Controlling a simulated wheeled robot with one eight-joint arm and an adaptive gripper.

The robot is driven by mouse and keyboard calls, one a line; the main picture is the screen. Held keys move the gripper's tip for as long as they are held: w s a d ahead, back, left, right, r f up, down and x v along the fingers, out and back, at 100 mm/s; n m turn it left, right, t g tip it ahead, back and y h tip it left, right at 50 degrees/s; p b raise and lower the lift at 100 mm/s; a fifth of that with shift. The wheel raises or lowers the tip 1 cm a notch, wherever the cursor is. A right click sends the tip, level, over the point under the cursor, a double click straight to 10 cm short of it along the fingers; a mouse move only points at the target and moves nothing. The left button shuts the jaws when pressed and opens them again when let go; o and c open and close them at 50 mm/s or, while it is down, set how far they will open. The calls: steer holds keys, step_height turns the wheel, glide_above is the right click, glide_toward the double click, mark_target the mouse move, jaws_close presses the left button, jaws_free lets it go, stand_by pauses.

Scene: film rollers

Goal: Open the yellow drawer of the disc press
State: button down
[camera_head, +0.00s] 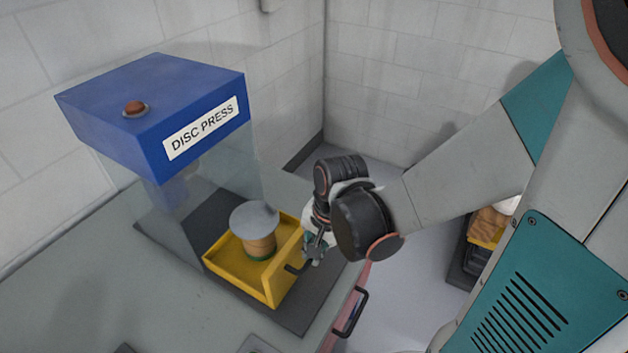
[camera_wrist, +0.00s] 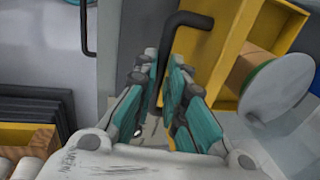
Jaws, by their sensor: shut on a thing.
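The disc press (camera_head: 150,105) is a blue-topped machine with clear sides, standing on a grey counter. Its yellow drawer (camera_head: 235,268) sticks out of the front, so it is at least partly open. A roll with a grey disc top (camera_head: 255,218) stands in the drawer. My gripper (camera_head: 316,256) is at the drawer's front, shut on the black drawer handle (camera_head: 296,268). In the wrist view the handle (camera_wrist: 188,19) runs down between the fingers of my gripper (camera_wrist: 167,70), and the yellow drawer (camera_wrist: 245,40) lies to the right. The fingers hide part of the handle.
A red button (camera_head: 135,109) is on top of the press. Another black handle (camera_head: 350,312) sticks out at the counter's front edge, below my gripper. Dark stacked items (camera_wrist: 25,110) show at the left in the wrist view. White block walls stand behind.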

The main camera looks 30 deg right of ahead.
steer(key=shift+s, duration=0.15)
steer(key=c, duration=1.7)
jaws_free()
steer(key=shift+o, duration=0.2)
step_height(320, 180, up, 7)
steer(key=s, duration=0.1)
steer(key=shift+d+r, duration=0.15)
steer(key=shift+d, duration=0.3)
step_height(320, 180, up, 10)
steer(key=s+a+n+t+h, duration=0.1)
steer(key=n+t, duration=0.4)
steer(key=n, duration=0.6)
steer(key=shift+s+a+f, duration=0.15)
steer(key=shift+s+f, duration=0.05)
steer(key=shift+s, duration=0.1)
